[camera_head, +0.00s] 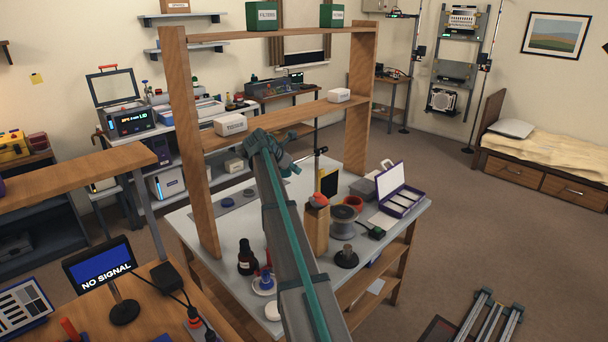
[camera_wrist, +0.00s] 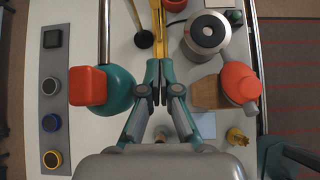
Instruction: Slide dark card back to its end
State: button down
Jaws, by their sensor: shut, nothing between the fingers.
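An upright panel (camera_head: 329,183), dark with yellow, stands on the workbench in the head view. In the wrist view a narrow yellow upright piece (camera_wrist: 157,22) shows at top centre, seen nearly edge-on. I cannot tell clearly where a separate dark card begins on it. My gripper (camera_wrist: 158,72) is shut and empty, its fingertips right at the near end of the yellow piece; whether they touch is unclear. In the head view my arm hides the gripper's fingers.
A wooden block (camera_wrist: 210,93) with a red cap (camera_wrist: 239,82) and a metal spool (camera_wrist: 206,34) stand close on the right. A red block (camera_wrist: 86,86) on a teal body stands close on the left, beside a grey strip (camera_wrist: 51,104) with several round parts. Shelf posts (camera_head: 361,100) flank the bench.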

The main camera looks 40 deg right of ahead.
aim_at(319, 172)
jog(key=d+f+p, duration=0.1)
jog(key=d, duration=0.2)
jog(key=w+d+f, duration=0.1)
jog(key=d+f, duration=0.1)
jog(key=d, duration=0.2)
jog(key=w+d+f+p, duration=0.1)
jog(key=d, duration=0.2)
jog(key=shift+w+d+f+p, duration=0.2)
jog(key=shift+d+p, duration=0.1)
jog(key=shift+d, duration=0.1)
